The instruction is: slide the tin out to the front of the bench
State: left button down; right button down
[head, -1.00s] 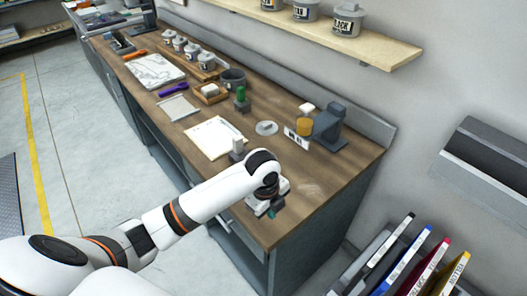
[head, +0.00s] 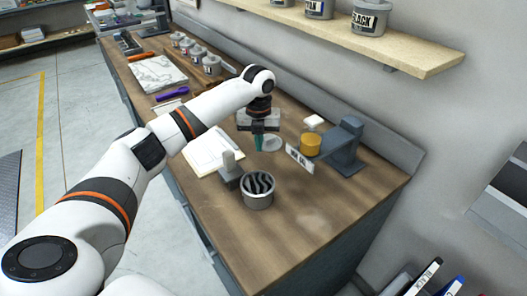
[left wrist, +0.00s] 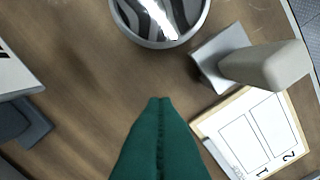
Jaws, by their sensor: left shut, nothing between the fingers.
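The tin (head: 258,200) is a round grey can with black and silver wavy contents. It stands upright on the bench (head: 310,225), a little in from the front edge. It also shows at the top of the left wrist view (left wrist: 178,42), cut by the frame. My left gripper (head: 258,148) has green fingers and is shut and empty. In the head view it is above the bench, behind the tin and apart from it. The fingertips (left wrist: 160,100) also point toward the tin in the left wrist view. My right gripper is not in view.
A grey block with a pale handle (head: 229,165) stands close beside the tin. A white sheet board (head: 205,155) lies beyond it. A grey stand (head: 345,145) and an amber jar (head: 311,144) are behind right. The bench's right end is clear.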

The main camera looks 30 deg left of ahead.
aim_at(259, 174)
pick_arm(q)
notch_tip(259, 174, down, 9)
jog(key=shift+d+r+p, duration=0.1)
jog(key=shift+r+p, duration=0.05)
jog(key=shift+p, duration=0.85)
jog(key=s, duration=0.1)
jog(key=s+d+p, duration=0.1)
jog(key=s+p, duration=0.1)
jog(key=shift+d+r, duration=0.25)
jog(key=shift+d, duration=0.05)
jog(key=shift+s+d, duration=0.1)
jog(key=shift+s, duration=0.1)
jog(key=shift+f, duration=0.2)
jog(key=shift+w, duration=0.1)
jog(key=shift+d, duration=0.1)
